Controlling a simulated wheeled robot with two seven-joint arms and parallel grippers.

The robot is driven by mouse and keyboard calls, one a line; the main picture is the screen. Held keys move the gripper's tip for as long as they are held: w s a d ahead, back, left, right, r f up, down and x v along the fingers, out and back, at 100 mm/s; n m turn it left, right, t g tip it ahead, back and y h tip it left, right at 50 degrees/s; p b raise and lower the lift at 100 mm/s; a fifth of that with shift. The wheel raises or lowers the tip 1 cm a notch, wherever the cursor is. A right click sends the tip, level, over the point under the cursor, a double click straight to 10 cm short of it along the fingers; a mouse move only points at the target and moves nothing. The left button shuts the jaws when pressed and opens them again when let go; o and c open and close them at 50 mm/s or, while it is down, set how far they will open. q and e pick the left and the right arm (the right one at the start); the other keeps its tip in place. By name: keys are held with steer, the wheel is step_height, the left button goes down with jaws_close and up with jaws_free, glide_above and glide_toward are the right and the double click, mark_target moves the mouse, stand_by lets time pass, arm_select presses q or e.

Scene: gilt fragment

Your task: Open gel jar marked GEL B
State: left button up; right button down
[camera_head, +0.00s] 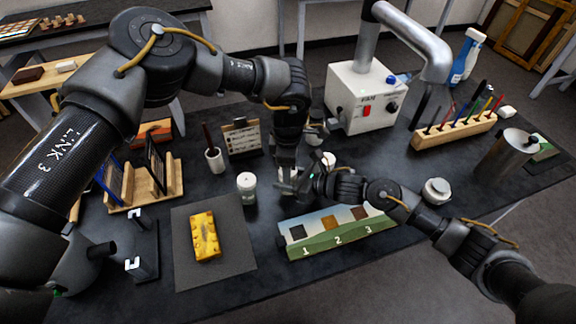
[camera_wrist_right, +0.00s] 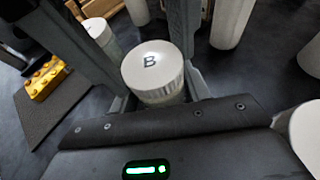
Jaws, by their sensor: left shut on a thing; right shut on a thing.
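The GEL B jar shows in the right wrist view as a white round lid with a black B (camera_wrist_right: 152,68). It stands upright between dark gripper fingers. In the head view the jar is mostly hidden behind the grippers. My left gripper (camera_head: 287,170) reaches down from above and is shut at the jar. My right gripper (camera_head: 293,186) comes in from the right, low over the table, and is shut on the jar. The lid looks seated on the jar. The fingers overlap, so I cannot tell exactly which part each grips.
A white-lidded jar (camera_head: 246,187) stands left of the grippers, beside a grey mat (camera_head: 181,259) with a yellow-gold fragment (camera_head: 205,236). A numbered green panel (camera_head: 338,232) lies in front. A white fume unit (camera_head: 364,97) stands behind.

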arm_select(q)
steer(key=n, duration=0.9)
steer(key=shift+d, duration=0.1)
steer(key=o, duration=1)
steer(key=shift+o, duration=0.4)
steer(key=shift+s, duration=0.1)
steer(key=shift+d, duration=0.1)
